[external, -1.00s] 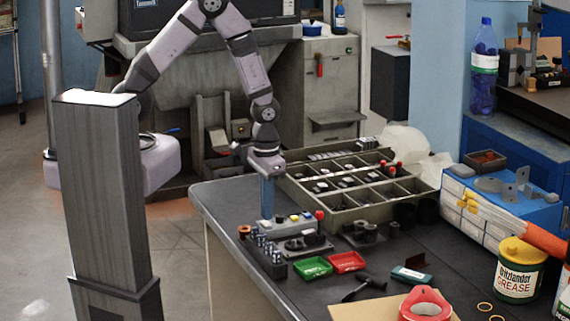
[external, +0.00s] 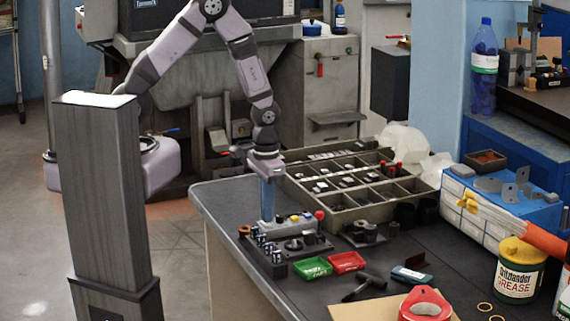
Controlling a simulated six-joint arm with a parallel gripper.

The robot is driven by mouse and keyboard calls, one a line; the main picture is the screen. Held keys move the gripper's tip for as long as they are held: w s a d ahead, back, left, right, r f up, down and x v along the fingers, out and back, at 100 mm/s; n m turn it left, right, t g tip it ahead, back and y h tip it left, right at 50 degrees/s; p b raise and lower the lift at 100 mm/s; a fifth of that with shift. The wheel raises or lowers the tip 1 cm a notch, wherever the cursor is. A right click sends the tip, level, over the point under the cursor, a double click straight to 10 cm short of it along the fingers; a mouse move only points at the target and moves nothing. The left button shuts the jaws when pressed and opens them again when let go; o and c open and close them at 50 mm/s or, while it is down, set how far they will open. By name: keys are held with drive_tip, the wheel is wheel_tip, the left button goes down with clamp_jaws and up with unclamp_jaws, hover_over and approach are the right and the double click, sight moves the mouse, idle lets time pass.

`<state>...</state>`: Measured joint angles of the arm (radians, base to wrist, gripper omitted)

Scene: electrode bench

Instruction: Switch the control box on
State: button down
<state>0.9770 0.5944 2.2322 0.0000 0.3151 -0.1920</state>
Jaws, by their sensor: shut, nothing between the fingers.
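The control box (external: 292,226) is a small light grey box near the far left part of the dark bench, with a red knob at its right end and small coloured buttons on top. My gripper (external: 267,219) points straight down with its blue fingers shut and empty. The fingertips are at the left part of the box's top. I cannot tell whether they touch it, and they hide that part of the box, so the switch's position does not show.
A black block with several bolts (external: 266,258) stands just in front of the box. A green tray (external: 312,268) and a red tray (external: 347,262) lie nearby. A large compartment tray (external: 352,212) stands behind to the right. The bench's left edge (external: 212,215) is close.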

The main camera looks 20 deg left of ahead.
drive_tip(key=shift+f, duration=0.4)
drive_tip(key=shift+r, duration=0.15)
wheel_tip(320, 180, up, 7)
drive_tip(key=p, duration=0.6)
idle(0.4)
idle(0.4)
